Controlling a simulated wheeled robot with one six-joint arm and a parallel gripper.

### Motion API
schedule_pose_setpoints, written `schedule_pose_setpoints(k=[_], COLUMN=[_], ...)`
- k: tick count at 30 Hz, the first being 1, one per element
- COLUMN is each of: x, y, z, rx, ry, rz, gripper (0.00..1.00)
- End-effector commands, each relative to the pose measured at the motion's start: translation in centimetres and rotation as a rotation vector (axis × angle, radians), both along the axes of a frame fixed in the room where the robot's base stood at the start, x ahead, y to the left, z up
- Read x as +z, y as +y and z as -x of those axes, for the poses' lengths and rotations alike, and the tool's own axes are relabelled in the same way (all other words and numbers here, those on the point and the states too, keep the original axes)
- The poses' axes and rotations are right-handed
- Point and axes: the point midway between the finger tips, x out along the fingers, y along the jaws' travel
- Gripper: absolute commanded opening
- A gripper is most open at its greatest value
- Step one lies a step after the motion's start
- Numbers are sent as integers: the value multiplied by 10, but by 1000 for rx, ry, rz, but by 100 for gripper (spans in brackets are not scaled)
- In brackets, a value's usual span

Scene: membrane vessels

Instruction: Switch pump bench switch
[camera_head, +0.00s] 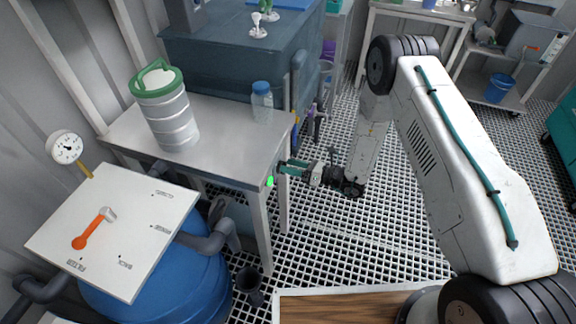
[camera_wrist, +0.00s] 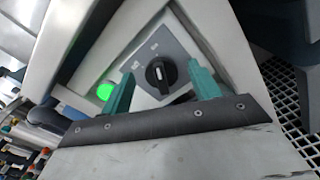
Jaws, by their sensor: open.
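The pump bench switch (camera_wrist: 160,73) is a black rotary knob with a white mark on a grey plate, seen in the wrist view. A lit green lamp (camera_wrist: 105,91) is beside it on the left; the lamp also shows at the bench edge in the head view (camera_head: 270,181). My gripper (camera_wrist: 165,82) is open, with its two teal fingers on either side of the knob. I cannot tell whether they touch it. In the head view my gripper (camera_head: 281,167) is at the right front corner of the metal bench (camera_head: 222,140), and the knob is hidden.
A steel keg with a green rim (camera_head: 167,115) and a blue-capped bottle (camera_head: 262,100) stand on the bench. A white valve panel with an orange handle (camera_head: 130,245) sits above a blue barrel at the left. A wooden top (camera_head: 340,306) is in front. Open grating floor lies to the right.

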Motion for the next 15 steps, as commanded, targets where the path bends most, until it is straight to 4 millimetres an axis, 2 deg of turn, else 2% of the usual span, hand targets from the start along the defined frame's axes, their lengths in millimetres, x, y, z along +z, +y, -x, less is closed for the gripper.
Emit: schedule_pose_setpoints(k=[4,12,13,15], x=[0,0,0,0], y=[11,13,13,13], z=[-3,-4,-4,-4], rx=[1,0,0,0], ry=[1,1,1,1], rz=[-1,0,0,0], gripper=[62,62,59,39])
